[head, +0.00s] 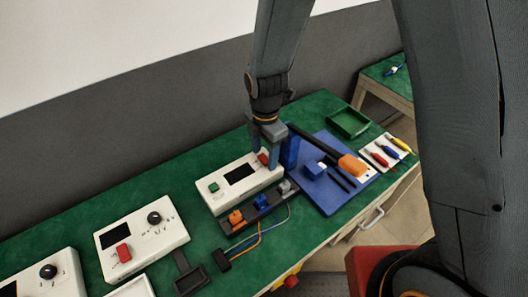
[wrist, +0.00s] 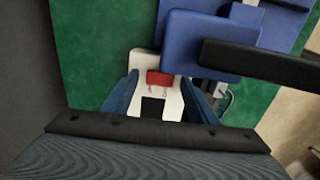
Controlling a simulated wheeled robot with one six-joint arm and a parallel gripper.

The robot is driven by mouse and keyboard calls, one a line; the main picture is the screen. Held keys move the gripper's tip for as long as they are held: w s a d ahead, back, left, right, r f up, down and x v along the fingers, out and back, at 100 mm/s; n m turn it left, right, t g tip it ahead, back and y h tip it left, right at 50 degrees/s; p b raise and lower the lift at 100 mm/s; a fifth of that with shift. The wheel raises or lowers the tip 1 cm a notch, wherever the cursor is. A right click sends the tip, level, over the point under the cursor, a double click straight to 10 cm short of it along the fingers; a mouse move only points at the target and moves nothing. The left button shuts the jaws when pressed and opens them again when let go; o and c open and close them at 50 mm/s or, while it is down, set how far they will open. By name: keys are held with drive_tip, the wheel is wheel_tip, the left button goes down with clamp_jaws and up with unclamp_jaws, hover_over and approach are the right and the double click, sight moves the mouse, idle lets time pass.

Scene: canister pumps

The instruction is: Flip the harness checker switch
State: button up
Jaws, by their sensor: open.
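A white box (head: 240,192), likely the harness checker, lies on the green bench with a black screen (head: 240,173), a green button (head: 214,187) and a red switch (head: 263,159) at its right end. In the wrist view the red switch (wrist: 160,78) and part of the screen (wrist: 152,107) show between my blue fingers. My gripper (head: 270,150) points down over the switch end of the box, open, with one finger to each side of the switch in the wrist view (wrist: 160,84). I cannot tell whether the fingers touch the box.
A dark strip with orange, blue and grey connectors (head: 262,202) lies in front of the box. A blue board (head: 330,200) with a black bar and orange block (head: 352,165) stands close to the right. A green tray (head: 348,122) is behind; another white box (head: 142,239) is left.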

sight(263, 157)
drive_tip(key=c, duration=1.1)
drive_tip(key=shift+o, duration=0.2)
drive_tip(key=shift+w+a+g+h, duration=0.15)
drive_tip(key=shift+g+h, duration=0.15)
drive_tip(key=shift+g, duration=0.2)
drive_tip(key=o, duration=1.1)
drive_tip(key=shift+c, duration=0.2)
drive_tip(key=shift+r, duration=0.1)
wheel_tip(263, 157, up, 8)
drive_tip(key=b, duration=0.1)
drive_tip(key=shift+w+f, duration=0.15)
drive_tip(key=shift+f, duration=0.05)
drive_tip(key=shift+a, duration=0.1)
